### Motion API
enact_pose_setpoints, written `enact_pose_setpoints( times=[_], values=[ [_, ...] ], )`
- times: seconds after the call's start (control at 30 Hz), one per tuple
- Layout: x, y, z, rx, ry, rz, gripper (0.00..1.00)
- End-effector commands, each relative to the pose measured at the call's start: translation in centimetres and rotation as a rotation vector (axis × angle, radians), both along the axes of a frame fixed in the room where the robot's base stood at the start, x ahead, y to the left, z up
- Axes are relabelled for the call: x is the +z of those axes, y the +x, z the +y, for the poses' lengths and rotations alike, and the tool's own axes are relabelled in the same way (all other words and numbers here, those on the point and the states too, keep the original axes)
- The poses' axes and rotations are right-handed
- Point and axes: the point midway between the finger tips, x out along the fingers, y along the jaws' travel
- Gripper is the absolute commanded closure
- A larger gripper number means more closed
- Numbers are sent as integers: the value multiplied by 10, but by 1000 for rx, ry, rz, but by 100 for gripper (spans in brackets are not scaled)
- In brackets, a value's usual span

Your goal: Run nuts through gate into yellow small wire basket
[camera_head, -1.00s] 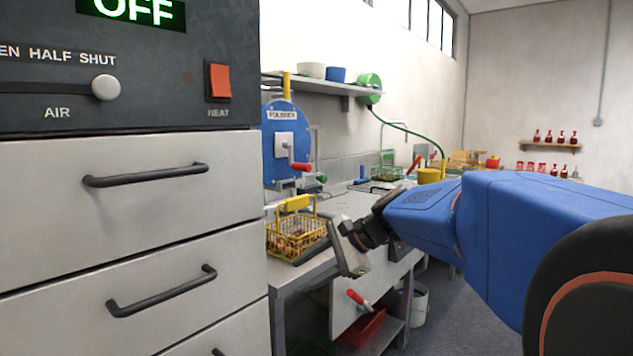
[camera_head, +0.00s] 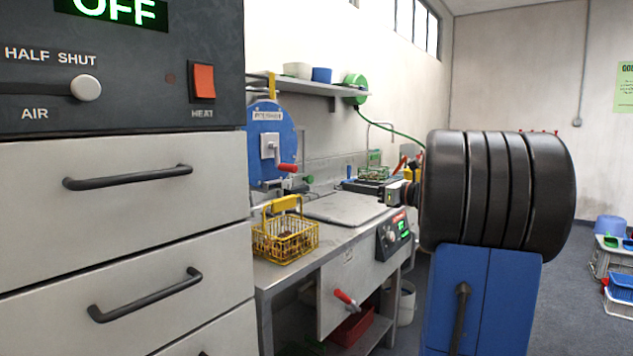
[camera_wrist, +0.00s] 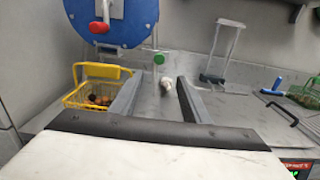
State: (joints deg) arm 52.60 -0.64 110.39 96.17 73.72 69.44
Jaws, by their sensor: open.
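The yellow small wire basket (camera_head: 285,247) stands upright on the metal bench below the blue drum machine (camera_head: 270,140), its handle raised. Brown nuts (camera_wrist: 97,100) show inside it in the wrist view. The drum has a red-handled crank (camera_head: 287,167) and a green knob (camera_wrist: 159,58) near its lower side. I cannot make out which part is the gate. My gripper (camera_wrist: 157,95) is open and empty, its fingers pointing at the bench right of the basket. In the head view my arm hides most of it.
A flat plate (camera_head: 345,207) lies on the bench right of the basket. A control panel (camera_head: 393,235) and a red-handled lever (camera_head: 345,297) are on the bench front. A grey drawer cabinet (camera_head: 120,240) stands close at left. Crates (camera_head: 617,275) sit on the floor at right.

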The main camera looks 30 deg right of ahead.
Motion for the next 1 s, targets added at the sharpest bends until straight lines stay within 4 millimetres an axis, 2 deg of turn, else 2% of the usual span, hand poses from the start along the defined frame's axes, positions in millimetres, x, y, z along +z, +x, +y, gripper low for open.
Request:
enact_pose_setpoints(
  times=[0.7, 1.0],
  values=[
    [-1, 115, 44, 4, -2, 2, 57],
    [-1, 145, 54, 2, -3, 1, 57]
  ],
)
